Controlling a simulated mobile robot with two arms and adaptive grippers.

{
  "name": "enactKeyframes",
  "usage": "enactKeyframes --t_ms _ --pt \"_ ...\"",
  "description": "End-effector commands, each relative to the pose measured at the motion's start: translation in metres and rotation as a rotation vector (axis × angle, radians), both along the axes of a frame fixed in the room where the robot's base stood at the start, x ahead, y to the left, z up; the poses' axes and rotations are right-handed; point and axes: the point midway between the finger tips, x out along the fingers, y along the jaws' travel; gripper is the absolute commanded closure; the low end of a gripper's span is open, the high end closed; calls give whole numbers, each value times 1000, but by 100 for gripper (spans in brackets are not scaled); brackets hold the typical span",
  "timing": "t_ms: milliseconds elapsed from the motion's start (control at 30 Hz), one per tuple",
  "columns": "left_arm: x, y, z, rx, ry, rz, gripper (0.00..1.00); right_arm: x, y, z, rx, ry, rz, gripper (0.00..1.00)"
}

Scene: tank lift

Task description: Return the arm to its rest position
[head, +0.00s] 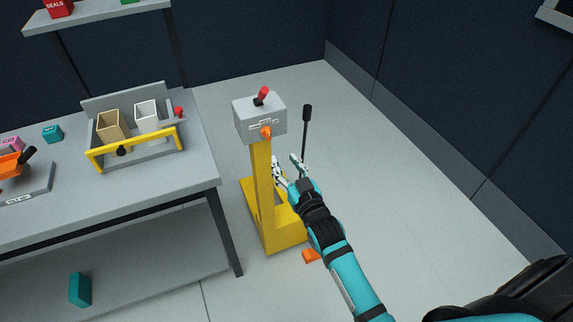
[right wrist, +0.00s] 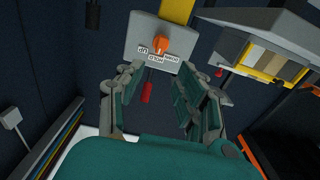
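My right arm reaches in from the lower right in the head view. Its gripper (head: 287,162) is in front of the yellow post (head: 262,180), below the grey control box (head: 262,120). The fingers are spread with nothing between them. In the right wrist view the open gripper (right wrist: 160,75) faces the control box (right wrist: 152,28), whose orange knob (right wrist: 161,44) and labels show beyond the fingertips. A red lever (head: 262,96) stands on top of the box; its red handle shows in the right wrist view (right wrist: 147,92). My left gripper is not in view.
A black-handled lever (head: 306,114) rises close behind my right gripper. A grey table (head: 190,170) with a yellow-barred fixture (head: 135,150) stands at left. An orange piece (head: 311,256) is by the yellow base. Clear floor (head: 400,190) lies to the right.

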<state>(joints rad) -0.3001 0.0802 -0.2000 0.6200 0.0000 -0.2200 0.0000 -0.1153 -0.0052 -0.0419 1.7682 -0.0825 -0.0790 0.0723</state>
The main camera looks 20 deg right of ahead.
Motion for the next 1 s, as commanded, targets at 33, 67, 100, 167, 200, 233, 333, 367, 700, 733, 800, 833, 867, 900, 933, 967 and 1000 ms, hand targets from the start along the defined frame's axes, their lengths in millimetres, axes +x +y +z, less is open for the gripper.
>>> enactKeyframes --t_ms 33,67,100,167,200,233,333,367,700,733,800,833,867,900,933,967,1000 --pt "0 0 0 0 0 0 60 -1 0 0 0 -1 0 63" --pt "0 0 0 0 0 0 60 -1 0 1 0 -1 0 63" --pt "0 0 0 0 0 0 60 -1 0 1 0 -1 0 63" --pt "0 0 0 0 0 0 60 -1 0 1 0 -1 0 63" --pt "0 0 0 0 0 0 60 -1 0 1 0 -1 0 63" --pt "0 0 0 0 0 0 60 -1 0 0 -1 -1 0 63" --pt "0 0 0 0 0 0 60 -1 0 0 -1 -1 0 63" --pt "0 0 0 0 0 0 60 -1 0 0 -1 -1 0 63" --pt "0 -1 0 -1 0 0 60 -10 5 -63 -11 129 15 63" --pt "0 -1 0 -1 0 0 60 -15 7 -82 -14 168 19 63" --pt "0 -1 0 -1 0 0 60 -28 10 -131 -24 268 30 63" --pt "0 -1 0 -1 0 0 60 -36 11 -152 -29 314 35 63" --pt "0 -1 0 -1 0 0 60 -45 12 -174 -34 360 41 63" --pt "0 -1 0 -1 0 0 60 -59 14 -202 -40 422 48 63" --pt "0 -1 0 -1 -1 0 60 -70 14 -223 -45 467 53 63" --pt "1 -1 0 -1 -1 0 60 -82 14 -243 -50 513 57 63" --pt "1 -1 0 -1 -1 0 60 -99 14 -269 -57 573 63 63"
